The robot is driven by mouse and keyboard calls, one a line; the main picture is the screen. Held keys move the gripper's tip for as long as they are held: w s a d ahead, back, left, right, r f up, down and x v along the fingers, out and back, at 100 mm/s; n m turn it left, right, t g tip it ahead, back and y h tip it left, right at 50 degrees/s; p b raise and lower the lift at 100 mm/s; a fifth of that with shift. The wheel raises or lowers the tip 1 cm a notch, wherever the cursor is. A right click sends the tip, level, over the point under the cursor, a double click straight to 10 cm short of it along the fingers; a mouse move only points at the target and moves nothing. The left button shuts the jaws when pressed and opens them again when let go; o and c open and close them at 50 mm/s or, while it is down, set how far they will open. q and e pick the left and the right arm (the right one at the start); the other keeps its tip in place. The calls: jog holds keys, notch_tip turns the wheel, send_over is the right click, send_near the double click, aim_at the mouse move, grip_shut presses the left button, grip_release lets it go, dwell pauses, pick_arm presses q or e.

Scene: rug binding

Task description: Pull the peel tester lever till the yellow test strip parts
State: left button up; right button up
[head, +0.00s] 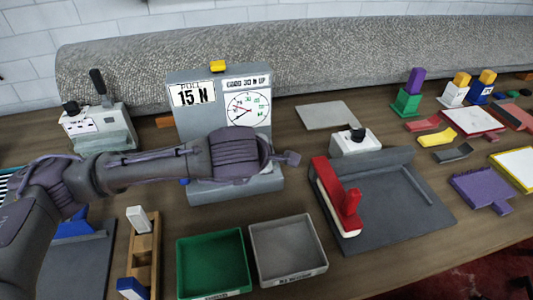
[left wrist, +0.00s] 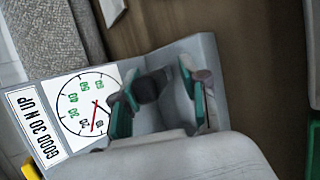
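The peel tester (head: 180,130) is a grey upright box on the table, with a "15 N" sign and a round dial (head: 247,108). The dial also shows in the left wrist view (left wrist: 85,100). A yellow piece (head: 217,66) sits on its top; I cannot tell whether it is the test strip. My left gripper (head: 284,158) is in front of the tester and hides its lower middle. In the left wrist view its green-padded fingers (left wrist: 160,100) stand apart, with a dark knob-like part (left wrist: 152,86), possibly the lever, near the left finger. Contact is unclear. My right gripper is out of view.
A green tray (head: 213,262) and a grey tray (head: 288,250) stand in front of the tester. A small machine (head: 98,125) stands left. A rolled grey rug lies behind.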

pick_arm(q)
jog(key=shift+s+a+r, duration=0.1)
jog(key=shift+s+r, duration=0.2)
jog(key=shift+r, duration=0.2)
jog(key=v, duration=1.1)
